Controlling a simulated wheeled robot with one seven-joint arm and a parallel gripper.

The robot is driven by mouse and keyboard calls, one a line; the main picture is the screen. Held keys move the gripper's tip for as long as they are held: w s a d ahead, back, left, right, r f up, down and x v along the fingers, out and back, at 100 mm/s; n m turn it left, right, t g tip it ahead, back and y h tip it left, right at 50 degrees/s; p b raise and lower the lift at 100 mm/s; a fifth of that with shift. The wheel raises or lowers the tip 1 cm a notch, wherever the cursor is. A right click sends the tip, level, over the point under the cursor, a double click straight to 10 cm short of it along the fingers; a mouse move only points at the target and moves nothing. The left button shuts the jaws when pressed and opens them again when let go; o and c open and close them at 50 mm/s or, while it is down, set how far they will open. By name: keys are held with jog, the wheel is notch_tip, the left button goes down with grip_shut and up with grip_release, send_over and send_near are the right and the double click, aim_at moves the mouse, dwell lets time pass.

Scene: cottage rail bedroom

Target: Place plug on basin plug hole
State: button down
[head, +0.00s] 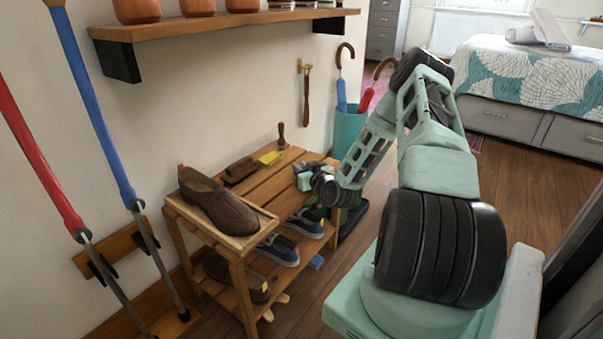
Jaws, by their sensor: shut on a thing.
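My gripper (303,177) is small in the head view, at the right end of the upper shelf of a slatted wooden shoe rack (257,205). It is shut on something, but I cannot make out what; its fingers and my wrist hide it. I see no plug that I can identify. No basin and no plug hole show in this view.
A brown shoe (217,203) sits on a tray at the rack's near end. Brown brushes (240,170), a yellow cloth (271,157) and an upright wooden-handled tool (282,136) lie or stand behind. Blue shoes (278,250) are below. A teal umbrella stand (348,131) is beyond.

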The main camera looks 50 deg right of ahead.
jog(key=shift+f, duration=0.2)
jog(key=c, duration=1.3)
grip_release()
jog(key=shift+c, duration=0.2)
jog(key=shift+r, duration=0.15)
